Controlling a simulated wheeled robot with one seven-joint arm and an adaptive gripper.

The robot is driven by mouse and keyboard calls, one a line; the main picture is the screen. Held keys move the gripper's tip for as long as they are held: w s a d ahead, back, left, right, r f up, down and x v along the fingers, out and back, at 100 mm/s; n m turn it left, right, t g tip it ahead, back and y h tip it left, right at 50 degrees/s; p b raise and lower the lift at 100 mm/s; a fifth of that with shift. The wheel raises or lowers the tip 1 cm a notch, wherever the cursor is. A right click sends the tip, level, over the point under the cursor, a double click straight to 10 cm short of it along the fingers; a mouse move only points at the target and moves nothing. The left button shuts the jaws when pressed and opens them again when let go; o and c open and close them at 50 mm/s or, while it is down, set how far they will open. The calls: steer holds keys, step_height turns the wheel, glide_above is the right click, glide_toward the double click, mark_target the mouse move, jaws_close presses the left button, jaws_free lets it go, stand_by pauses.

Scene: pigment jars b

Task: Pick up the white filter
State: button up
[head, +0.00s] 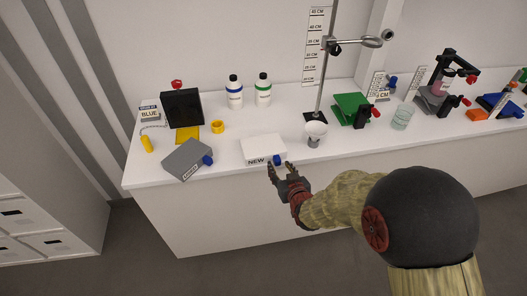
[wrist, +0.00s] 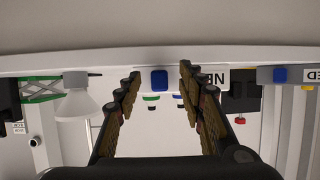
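A flat white block marked NEW, which looks to be the white filter (head: 262,146), lies near the front edge of the white bench, with a blue knob (head: 277,160) on its front face. My gripper (head: 280,168) is open and empty just in front of the knob, off the bench edge. In the wrist view, the picture is upside down, and the blue knob (wrist: 159,80) shows between the spread fingers (wrist: 160,76). Part of the white filter's NEW label (wrist: 216,78) shows beside the right finger. I see no contact with the knob.
A grey block marked USED (head: 184,157) with a blue knob lies to the left. A white funnel (head: 316,129) on a stand is close on the right. The bench edge (head: 222,177) is clear.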

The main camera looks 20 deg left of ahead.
steer(key=shift+x, duration=0.8)
jaws_close()
